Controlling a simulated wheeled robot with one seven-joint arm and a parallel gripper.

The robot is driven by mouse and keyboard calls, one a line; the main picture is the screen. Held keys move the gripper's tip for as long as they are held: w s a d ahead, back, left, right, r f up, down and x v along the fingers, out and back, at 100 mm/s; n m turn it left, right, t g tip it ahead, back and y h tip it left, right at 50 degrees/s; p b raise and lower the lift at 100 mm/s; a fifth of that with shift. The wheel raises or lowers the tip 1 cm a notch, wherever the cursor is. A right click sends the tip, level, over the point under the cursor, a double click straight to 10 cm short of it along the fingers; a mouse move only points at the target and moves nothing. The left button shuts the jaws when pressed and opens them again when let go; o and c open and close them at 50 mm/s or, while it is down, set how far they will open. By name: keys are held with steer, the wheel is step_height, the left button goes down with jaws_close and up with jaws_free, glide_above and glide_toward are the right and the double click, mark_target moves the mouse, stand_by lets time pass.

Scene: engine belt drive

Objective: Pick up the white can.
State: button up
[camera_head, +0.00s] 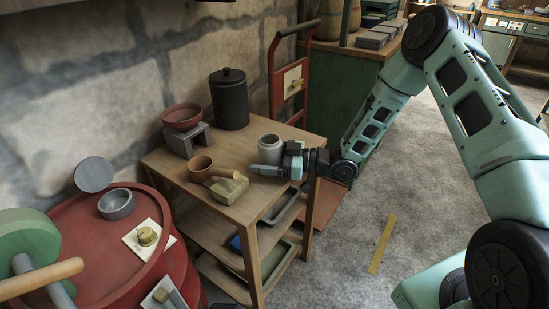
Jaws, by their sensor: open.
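The white can (270,147) stands upright near the right edge of a small wooden table (224,212). It looks pale grey-white with an open top. My gripper (268,170) reaches in from the right at a low height, its fingers at the front of the can. The lower part of the can is hidden behind the gripper. The gripper is open; I cannot tell whether a finger touches the can.
A brown pot with a handle (203,168) and a small block (229,188) are left of the gripper. A dark lidded canister (229,100) and a red bowl (182,117) on a grey stand (187,142) are behind. A red drum (85,250) is at lower left.

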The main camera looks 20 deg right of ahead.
steer(key=shift+w+a, duration=0.1)
steer(key=c, duration=1.2)
steer(key=shift+r, duration=0.15)
steer(key=shift+o, duration=0.2)
steer(key=shift+r+p, duration=0.35)
steer(key=shift+r, duration=4.5)
